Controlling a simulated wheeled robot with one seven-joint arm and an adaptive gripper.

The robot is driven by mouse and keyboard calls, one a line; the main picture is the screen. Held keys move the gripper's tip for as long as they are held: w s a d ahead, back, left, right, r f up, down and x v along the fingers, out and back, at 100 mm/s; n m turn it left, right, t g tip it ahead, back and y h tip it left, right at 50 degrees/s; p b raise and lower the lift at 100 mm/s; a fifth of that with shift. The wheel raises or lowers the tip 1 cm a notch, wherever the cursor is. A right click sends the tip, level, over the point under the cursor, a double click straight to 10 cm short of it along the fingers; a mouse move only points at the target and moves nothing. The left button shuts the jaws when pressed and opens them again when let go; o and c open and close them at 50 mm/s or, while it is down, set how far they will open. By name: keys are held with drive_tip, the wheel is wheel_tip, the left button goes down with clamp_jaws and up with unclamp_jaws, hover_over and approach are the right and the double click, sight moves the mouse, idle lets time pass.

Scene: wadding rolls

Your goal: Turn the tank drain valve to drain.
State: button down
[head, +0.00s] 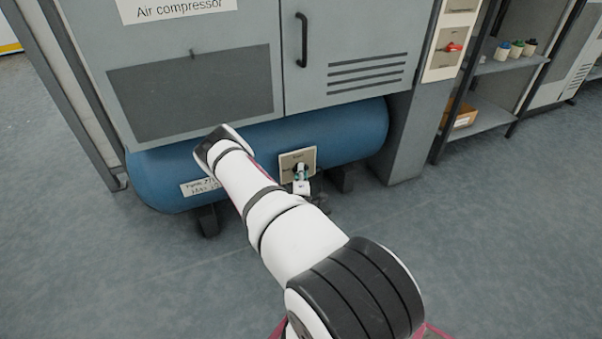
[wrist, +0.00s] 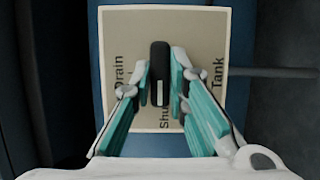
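The tank drain valve has a beige plate (head: 290,158) on the blue tank (head: 365,130). In the wrist view the plate (wrist: 205,28) reads "Drain" at left, "Tank" at right and, partly hidden, "Shu…" at the bottom. Its black handle (wrist: 159,60) stands lengthwise in the picture, with its pale mark toward the "Shu…" label. My gripper (wrist: 161,85) has one teal finger on each side of the handle, very close to it. Whether the fingers press on it I cannot tell. In the head view my gripper (head: 301,174) is small, in front of the plate.
The grey air compressor cabinet (head: 190,50) is above the tank, with a door handle (head: 302,40). A white tag (head: 200,187) is on the tank at left. A shelf (head: 490,115) with a box (head: 465,117) stands at right. The floor in front is clear.

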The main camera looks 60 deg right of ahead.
drive_tip(key=shift+r+m+p, duration=0.1)
drive_tip(key=shift+m+p, duration=0.2)
drive_tip(key=shift+m, duration=0.1)
drive_tip(key=m+y+p, duration=0.2)
drive_tip(key=m+p, duration=0.1)
drive_tip(key=m, duration=0.1)
drive_tip(key=m+y+p, duration=0.3)
drive_tip(key=m, duration=0.1)
drive_tip(key=m+y+p, duration=0.2)
drive_tip(key=m+p, duration=0.1)
drive_tip(key=m, duration=0.1)
drive_tip(key=shift+s+d+r+m+t, duration=0.2)
drive_tip(key=shift+m+t, duration=0.1)
drive_tip(key=shift+t, duration=0.1)
drive_tip(key=shift+f+y, duration=0.1)
drive_tip(key=shift+y, duration=0.2)
idle(0.4)
drive_tip(key=c, duration=1.6)
unclamp_jaws()
drive_tip(key=shift+o, duration=0.2)
